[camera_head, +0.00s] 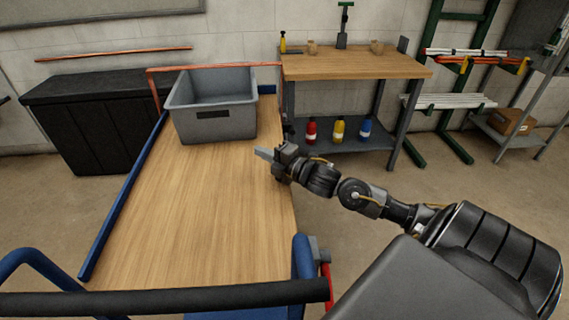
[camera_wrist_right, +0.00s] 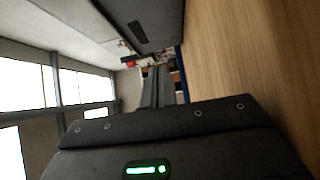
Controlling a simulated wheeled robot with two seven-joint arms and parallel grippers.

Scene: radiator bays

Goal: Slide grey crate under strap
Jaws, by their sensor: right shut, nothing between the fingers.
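The grey crate (camera_head: 213,124) is an open box with a dark handle slot in its near face. It stands upright at the far end of a wooden cart deck (camera_head: 190,200). The orange strap (camera_head: 158,95) rises at the left of the crate and runs across at its far rim. I cannot tell how far the crate reaches under it. My right gripper (camera_head: 264,153) is shut and empty over the deck's right edge, nearer than the crate and apart from it. In the right wrist view its fingers (camera_wrist_right: 156,88) are together, and the crate (camera_wrist_right: 150,22) shows above. My left gripper is not seen.
A blue rail (camera_head: 125,195) edges the deck's left side. A black handle bar (camera_head: 160,297) crosses the near end. A workbench (camera_head: 350,66) with bottles below stands behind at right, and a black cabinet (camera_head: 90,120) at left. The deck before the crate is clear.

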